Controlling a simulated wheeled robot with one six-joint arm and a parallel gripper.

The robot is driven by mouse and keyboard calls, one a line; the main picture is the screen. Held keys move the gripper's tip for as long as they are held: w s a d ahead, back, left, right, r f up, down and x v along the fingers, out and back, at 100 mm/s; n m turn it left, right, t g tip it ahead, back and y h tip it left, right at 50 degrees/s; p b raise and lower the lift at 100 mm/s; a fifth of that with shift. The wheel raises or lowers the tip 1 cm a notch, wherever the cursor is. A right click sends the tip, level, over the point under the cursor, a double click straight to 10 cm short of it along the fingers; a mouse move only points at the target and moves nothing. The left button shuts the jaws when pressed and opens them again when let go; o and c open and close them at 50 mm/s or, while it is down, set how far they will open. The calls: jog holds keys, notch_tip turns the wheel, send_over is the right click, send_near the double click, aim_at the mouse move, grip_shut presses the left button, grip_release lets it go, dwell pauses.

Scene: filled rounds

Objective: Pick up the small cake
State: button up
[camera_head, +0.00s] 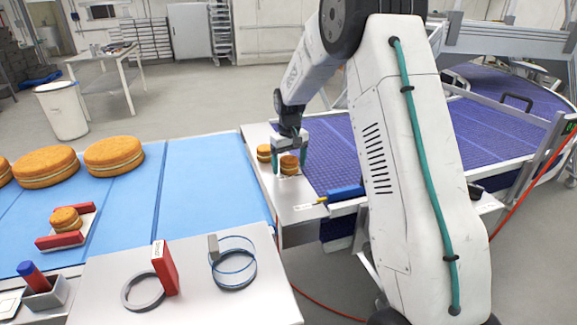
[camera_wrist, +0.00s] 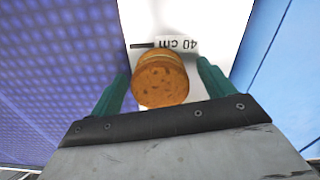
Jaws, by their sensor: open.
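A small round golden-brown cake (camera_head: 289,166) with a pale filling band sits on the white strip between the two belts. My gripper (camera_head: 290,159) is above it with its teal fingers down on either side. In the wrist view the small cake (camera_wrist: 160,82) lies between the open fingers (camera_wrist: 161,78), with a visible gap on the right; contact on the left is hard to tell. A second small cake (camera_head: 264,152) stands just left of it in the head view. Another small cake (camera_head: 66,218) sits between red blocks on the blue belt.
Large cakes (camera_head: 114,154) lie on the blue belt (camera_head: 190,180) at left. A purple mesh belt (camera_head: 340,160) is at right. A red block (camera_head: 164,268) and rings stand on the front table (camera_head: 200,300).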

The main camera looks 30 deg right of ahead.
jog(key=c, duration=0.8)
jog(key=shift+o, duration=0.2)
